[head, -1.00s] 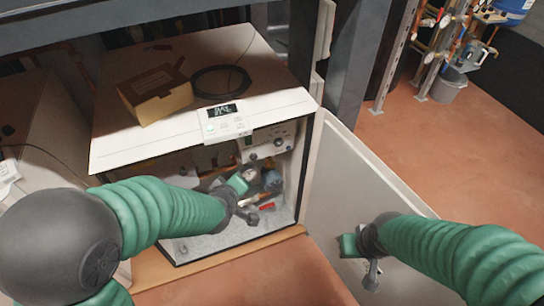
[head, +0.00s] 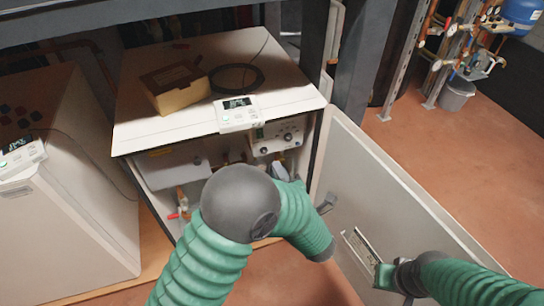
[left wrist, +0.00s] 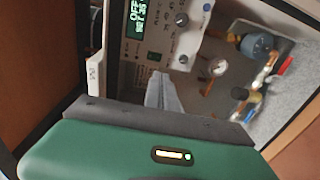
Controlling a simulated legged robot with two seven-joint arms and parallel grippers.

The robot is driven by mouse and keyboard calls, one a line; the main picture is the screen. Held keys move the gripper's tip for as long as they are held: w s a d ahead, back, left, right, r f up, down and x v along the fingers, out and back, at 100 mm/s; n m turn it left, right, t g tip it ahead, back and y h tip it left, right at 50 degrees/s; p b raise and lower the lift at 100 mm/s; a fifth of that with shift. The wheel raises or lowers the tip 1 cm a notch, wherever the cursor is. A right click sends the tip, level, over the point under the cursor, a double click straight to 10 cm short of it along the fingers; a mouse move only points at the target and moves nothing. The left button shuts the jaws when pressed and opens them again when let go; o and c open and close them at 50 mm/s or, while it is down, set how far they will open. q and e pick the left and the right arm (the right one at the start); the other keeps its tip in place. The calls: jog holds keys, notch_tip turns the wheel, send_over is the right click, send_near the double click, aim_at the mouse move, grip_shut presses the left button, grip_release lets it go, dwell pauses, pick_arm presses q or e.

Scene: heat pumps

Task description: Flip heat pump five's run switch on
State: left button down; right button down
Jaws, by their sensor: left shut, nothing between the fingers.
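The open white heat pump (head: 215,112) has a control unit with a lit display (head: 238,112) on its front edge. Inside, a white panel with dark knobs (head: 276,139) sits under the top; which unit is number five I cannot read. The left wrist view shows this panel (left wrist: 193,35), its knobs and a display (left wrist: 139,25) reading OFF. My left gripper (head: 280,172) is inside the opening, just below the panel; its grey fingers (left wrist: 165,92) are together and empty, pointing at the panel's lower edge. Contact is unclear. My right gripper (head: 384,278) is by the open door; its fingers are unclear.
The open door (head: 385,190) stands on the right, with a paper holder (head: 360,250) inside. A cardboard box (head: 174,88) and a black cable coil (head: 237,78) lie on top. Another white unit (head: 75,215) stands left. The gauge and pipes (left wrist: 218,68) are close to my left fingers.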

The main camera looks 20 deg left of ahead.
aim_at(261, 138)
pick_arm(q)
jog(key=b+x, duration=0.2)
jog(key=x, duration=0.4)
jog(key=b+x, duration=0.2)
jog(key=x, duration=0.4)
jog(key=shift+f, duration=0.2)
jog(key=shift+w+a+r, duration=0.1)
jog(key=shift+w+a, duration=0.25)
jog(key=shift+w, duration=0.1)
jog(key=shift+f+b, duration=0.25)
jog(key=shift+b, duration=0.4)
jog(key=shift+w+a+r, duration=0.1)
jog(key=shift+r, duration=0.1)
